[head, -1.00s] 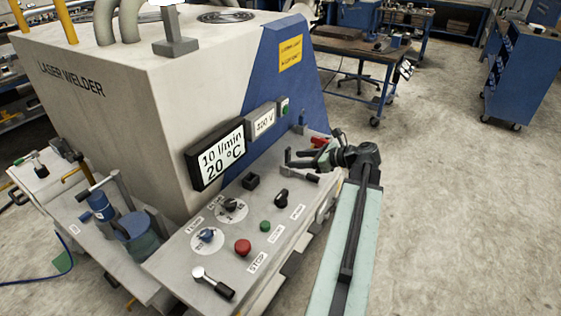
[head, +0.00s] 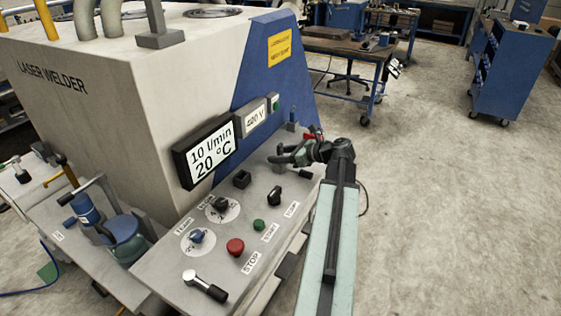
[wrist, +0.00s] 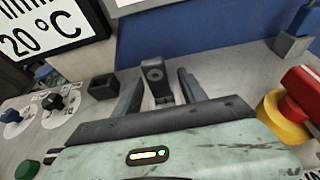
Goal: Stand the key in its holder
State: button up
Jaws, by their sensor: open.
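My gripper (head: 286,155) is low over the far end of the machine's control panel, and its fingers are apart. In the wrist view, a dark grey piece with a round hole (wrist: 153,73), which looks like the key, shows between the two fingers (wrist: 158,82). Neither finger visibly grips it, and its lower end is partly hidden by my gripper. A small black box with a recessed top (head: 242,180), which may be the holder, stands on the panel. It also shows left of the fingers in the wrist view (wrist: 103,86).
The panel carries a red stop button (head: 235,246), a green button (head: 259,225) and several knobs. A red and yellow switch (wrist: 288,108) is close on the right in the wrist view. The welder's blue wall (wrist: 210,25) rises behind the panel. Open floor lies to the right.

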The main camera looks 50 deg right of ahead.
aim_at(280, 144)
grip_shut()
jog(key=shift+r, duration=0.2)
jog(key=shift+r+p, duration=0.3)
jog(key=shift+p, duration=0.2)
notch_tip(280, 144, up, 4)
jog(key=p, duration=0.3)
jog(key=shift+f+p, duration=0.15)
jog(key=shift+p, duration=0.2)
jog(key=s, duration=1.6)
jog(key=shift+a+r, duration=0.15)
jog(key=shift+r, duration=0.05)
jog(key=shift+s, duration=0.1)
